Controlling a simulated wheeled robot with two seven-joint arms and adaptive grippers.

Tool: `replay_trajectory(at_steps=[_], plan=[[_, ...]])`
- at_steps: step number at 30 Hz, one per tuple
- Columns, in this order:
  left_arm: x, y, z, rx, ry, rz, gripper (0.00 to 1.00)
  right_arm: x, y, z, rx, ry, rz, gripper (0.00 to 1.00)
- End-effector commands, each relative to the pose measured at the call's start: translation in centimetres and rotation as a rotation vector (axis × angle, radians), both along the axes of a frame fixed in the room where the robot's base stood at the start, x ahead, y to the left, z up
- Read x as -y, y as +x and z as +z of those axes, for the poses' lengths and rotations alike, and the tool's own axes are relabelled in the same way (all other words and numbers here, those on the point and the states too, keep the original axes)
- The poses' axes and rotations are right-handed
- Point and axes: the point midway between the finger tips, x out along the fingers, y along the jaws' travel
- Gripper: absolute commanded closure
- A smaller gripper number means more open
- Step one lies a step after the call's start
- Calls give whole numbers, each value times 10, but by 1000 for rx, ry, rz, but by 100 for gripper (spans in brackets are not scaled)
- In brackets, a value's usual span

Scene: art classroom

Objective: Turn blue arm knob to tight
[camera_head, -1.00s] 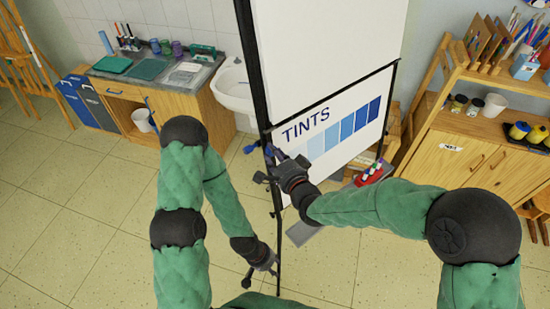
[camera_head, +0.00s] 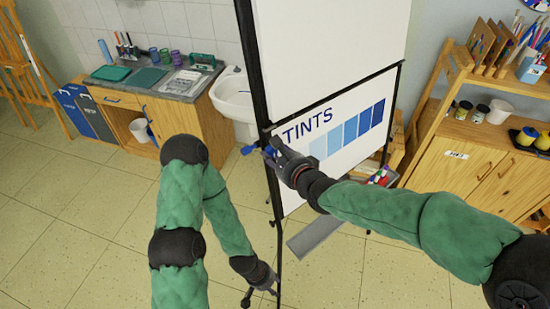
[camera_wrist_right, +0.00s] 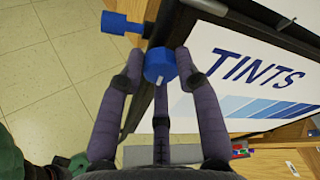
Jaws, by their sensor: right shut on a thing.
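The blue knob (camera_wrist_right: 160,65) sits between the fingers of my right gripper (camera_wrist_right: 158,64) in the right wrist view, with a pale mark on its lower face. In the head view my right gripper (camera_head: 275,153) is shut on this knob at the easel's dark post and covers most of it. A second blue knob (camera_wrist_right: 118,23) sticks out to the left of the post; it also shows in the head view (camera_head: 248,150). My left gripper (camera_head: 268,283) is low, near the easel's lower post, too small to tell whether open or shut.
The easel's dark post (camera_head: 259,85) carries a white board (camera_head: 325,35) and a TINTS chart (camera_head: 340,125). A sink cabinet (camera_head: 180,105) stands behind left and a wooden shelf unit (camera_head: 480,150) at right. A grey tray (camera_head: 320,232) lies below the chart. Floor at left is open.

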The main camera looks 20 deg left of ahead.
Motion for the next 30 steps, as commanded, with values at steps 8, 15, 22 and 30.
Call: replay_trajectory(at_steps=[8,15,22,30], plan=[[0,0,-7,0,0,0,60,-1,0,-1,-64,46,-14,99],[0,0,-8,0,0,0,60,-1,0,1,-75,56,-17,99],[0,0,-7,0,0,0,60,-1,0,1,-74,57,-17,99],[0,0,-8,0,0,0,60,0,1,2,-73,58,-18,44]])
